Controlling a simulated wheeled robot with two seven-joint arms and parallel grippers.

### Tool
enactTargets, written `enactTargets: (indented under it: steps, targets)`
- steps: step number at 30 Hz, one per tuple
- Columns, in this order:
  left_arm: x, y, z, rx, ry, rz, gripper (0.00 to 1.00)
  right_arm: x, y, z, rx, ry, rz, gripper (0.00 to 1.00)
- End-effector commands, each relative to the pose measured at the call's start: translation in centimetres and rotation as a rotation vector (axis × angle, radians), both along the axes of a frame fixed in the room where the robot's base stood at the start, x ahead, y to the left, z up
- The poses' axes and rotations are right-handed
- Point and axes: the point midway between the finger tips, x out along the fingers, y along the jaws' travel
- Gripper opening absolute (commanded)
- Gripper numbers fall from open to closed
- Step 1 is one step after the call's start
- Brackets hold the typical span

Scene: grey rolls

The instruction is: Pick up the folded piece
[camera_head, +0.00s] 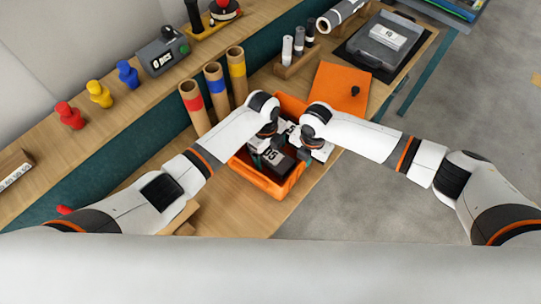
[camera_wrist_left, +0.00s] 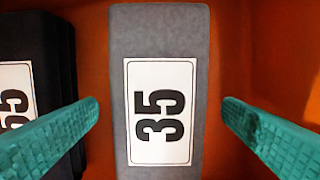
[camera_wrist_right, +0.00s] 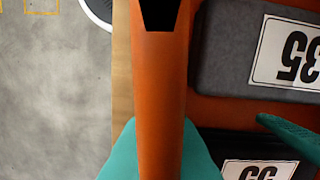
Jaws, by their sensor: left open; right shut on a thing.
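An orange crate (camera_head: 263,183) stands on the wooden bench and holds dark pieces with white number labels. In the left wrist view, a grey folded piece (camera_wrist_left: 160,40) labelled 35 lies in it, between the spread teal fingers of my open left gripper (camera_wrist_left: 160,118). A black piece (camera_wrist_left: 35,45) with a similar label lies to its left. In the right wrist view, my right gripper (camera_wrist_right: 160,150) is shut on the crate's orange wall (camera_wrist_right: 158,85), a finger on each side. The grey piece (camera_wrist_right: 225,50) and black piece (camera_wrist_right: 215,150) show beside that wall.
Cardboard tubes (camera_head: 215,85) with coloured bands stand left of the crate. An orange panel (camera_head: 338,88) lies behind it. A grey case (camera_head: 383,42) sits at the back right. Coloured figures (camera_head: 99,94) and a grey device (camera_head: 163,53) line the raised shelf.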

Motion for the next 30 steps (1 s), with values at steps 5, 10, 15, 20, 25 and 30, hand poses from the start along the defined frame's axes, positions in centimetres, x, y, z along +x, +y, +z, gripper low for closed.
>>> enactTargets:
  steps: [5,10,15,20,25,30]
  targets:
    - [0.0,0.0,-0.3,0.000,0.000,-0.001,0.89,0.0,0.0,0.1,0.001,-0.001,0.000,0.00]
    - [0.0,0.0,-0.3,0.000,0.000,0.000,0.78,0.0,0.0,0.0,0.001,-0.001,0.000,0.00]
    - [0.0,0.0,-0.3,0.000,0.000,0.000,0.50,0.0,0.0,0.0,0.001,-0.001,0.000,0.00]
    - [0.0,0.0,-0.3,-0.001,-0.001,0.000,0.37,0.0,0.0,0.1,0.001,-0.001,0.000,0.00]
    - [0.0,0.0,-0.1,0.000,-0.001,0.000,0.37,0.0,0.0,0.1,0.001,-0.001,0.000,0.00]
    - [-0.3,0.3,0.9,0.001,-0.001,0.001,0.37,0.0,0.0,0.0,0.001,-0.001,0.000,0.00]
